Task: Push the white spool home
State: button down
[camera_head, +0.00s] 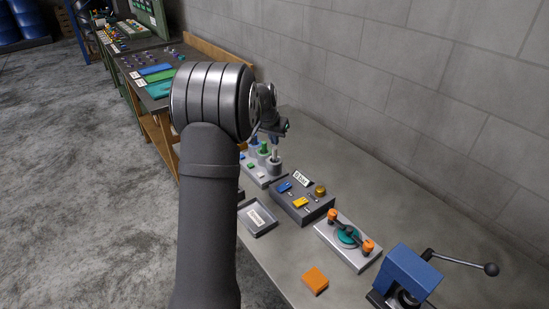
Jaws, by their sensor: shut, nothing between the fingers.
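My gripper (284,127) is at the far end of my arm, small and dark, partly hidden by my own wrist. It appears to be shut, with nothing seen in it. Below it in the head view stands a light grey fixture (258,179) with upright posts. A whitish spool-like piece (274,158) stands upright at its right end, apart from my gripper in the picture. A green-topped post (263,148) and a blue-topped one stand beside it. How deep the whitish piece sits is too small to tell. My arm hides the fixture's left part.
A dark box (302,205) with blue and yellow parts, a labelled grey tray (257,220), a plate with orange knobs (348,241), an orange block (315,280) and a blue lever press (408,276) are on the bench. A block wall runs behind.

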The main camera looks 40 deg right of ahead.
jog(key=shift+f, duration=0.35)
jog(key=shift+f, duration=1.1)
jog(key=shift+r, duration=0.1)
notch_tip(320, 180, up, 9)
dwell(0.9)
send_over(275, 158)
jog(key=shift+w+f, duration=0.2)
jog(key=shift+f, duration=1.95)
jog(key=shift+w+f, duration=0.15)
jog(key=shift+f, duration=1.95)
